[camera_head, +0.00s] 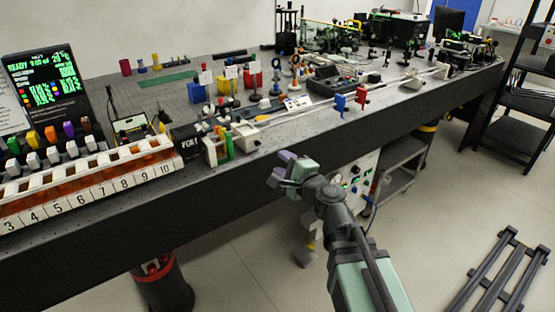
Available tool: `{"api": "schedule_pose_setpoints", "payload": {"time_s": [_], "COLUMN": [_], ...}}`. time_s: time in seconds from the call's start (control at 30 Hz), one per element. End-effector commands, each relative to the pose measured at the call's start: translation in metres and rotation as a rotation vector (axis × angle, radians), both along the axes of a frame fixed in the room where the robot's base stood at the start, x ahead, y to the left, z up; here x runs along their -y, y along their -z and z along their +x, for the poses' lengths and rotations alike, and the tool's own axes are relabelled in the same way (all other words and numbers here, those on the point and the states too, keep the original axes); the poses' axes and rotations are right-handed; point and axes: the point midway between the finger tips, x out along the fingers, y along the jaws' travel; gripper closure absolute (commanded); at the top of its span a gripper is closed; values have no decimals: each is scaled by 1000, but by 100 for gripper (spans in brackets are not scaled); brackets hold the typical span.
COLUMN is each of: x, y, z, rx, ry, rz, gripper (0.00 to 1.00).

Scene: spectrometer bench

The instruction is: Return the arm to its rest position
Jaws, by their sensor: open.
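My arm (355,247) reaches up from the bottom of the head view, in front of the bench's dark front side. My gripper (281,169) is at its upper end, pointing left, near the bench's front edge. Its jaws are open, and I see nothing held between them. The exact gap to the bench edge cannot be told from this one view.
The bench (235,165) carries a numbered rack (90,190) at left, a small white holder (228,146) near the front edge, and optics behind. A wheeled cart (400,160) stands under it. Floor between is clear.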

Motion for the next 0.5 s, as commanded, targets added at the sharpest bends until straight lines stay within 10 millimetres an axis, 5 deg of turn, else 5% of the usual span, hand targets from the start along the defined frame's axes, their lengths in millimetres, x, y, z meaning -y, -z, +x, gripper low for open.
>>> {"api": "schedule_pose_setpoints", "payload": {"time_s": [0.17, 0.27, 0.37, 0.5], "x": [-2, -19, -33, -5], "y": [0, 12, 49, 117], "z": [-1, -15, -44, -89], "rx": [6, 39, 55, -45], "ry": [-14, -142, -366, -679], "rz": [-11, -161, -482, -952], "gripper": [57, 57, 57, 57]}}
